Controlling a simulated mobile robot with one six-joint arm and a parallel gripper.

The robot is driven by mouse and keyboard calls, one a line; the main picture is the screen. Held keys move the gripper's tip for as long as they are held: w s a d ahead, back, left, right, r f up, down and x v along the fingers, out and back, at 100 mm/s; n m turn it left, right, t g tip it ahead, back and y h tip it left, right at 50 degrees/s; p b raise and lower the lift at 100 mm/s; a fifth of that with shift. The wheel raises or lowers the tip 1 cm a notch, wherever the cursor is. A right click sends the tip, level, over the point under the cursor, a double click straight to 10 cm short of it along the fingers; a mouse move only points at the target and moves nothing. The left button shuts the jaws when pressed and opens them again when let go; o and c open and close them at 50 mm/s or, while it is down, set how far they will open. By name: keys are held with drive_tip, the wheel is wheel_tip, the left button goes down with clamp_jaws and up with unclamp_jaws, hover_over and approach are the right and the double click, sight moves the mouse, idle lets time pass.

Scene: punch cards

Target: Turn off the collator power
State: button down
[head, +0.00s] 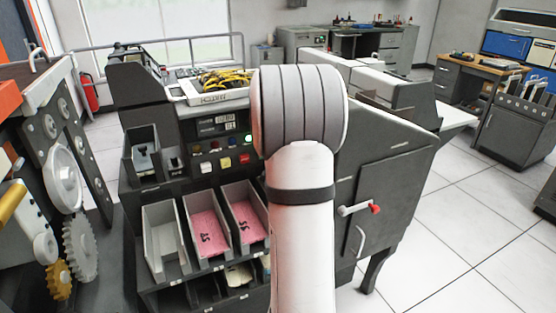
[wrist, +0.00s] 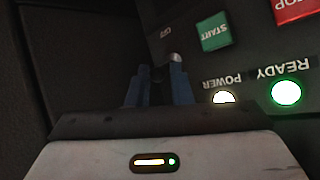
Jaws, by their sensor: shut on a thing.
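The collator (head: 385,190) is a dark grey machine in the middle of the head view, with card pockets at its front. In the wrist view my gripper (wrist: 162,85) has its blue-grey fingers close together on a small power switch lever (wrist: 175,58); its metal tip shows between and just beyond them. An upside-down label, seemingly OFF, is printed above the lever. The POWER lamp (wrist: 223,97) glows yellowish white and the READY lamp (wrist: 287,92) glows green. In the head view my own arm hides the gripper and the switch.
In the wrist view a green START button (wrist: 214,32) and red STOP button (wrist: 295,10) sit right of the fingers. A dark panel stands close on the left. Pink cards (head: 207,232) lie in pockets.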

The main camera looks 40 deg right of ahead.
drive_tip(key=shift+a+f+m+t+h+b, duration=0.1)
drive_tip(key=shift+f+m+t+h+b, duration=0.5)
drive_tip(key=shift+b, duration=3.85)
drive_tip(key=shift+f+t+h+b, duration=0.1)
drive_tip(key=shift+f+t+b, duration=0.55)
drive_tip(key=shift+b, duration=3.8)
drive_tip(key=shift+f+m+t+h+b, duration=0.1)
drive_tip(key=shift+m+t+h+b, duration=0.7)
drive_tip(key=shift+b, duration=3.45)
drive_tip(key=shift+n+t, duration=0.3)
drive_tip(key=shift+t, duration=0.15)
drive_tip(key=c, duration=1.7)
unclamp_jaws()
drive_tip(key=shift+o, duration=0.6)
drive_tip(key=shift+w+f, duration=0.15)
drive_tip(key=shift+w, duration=0.05)
drive_tip(key=shift+s, duration=0.1)
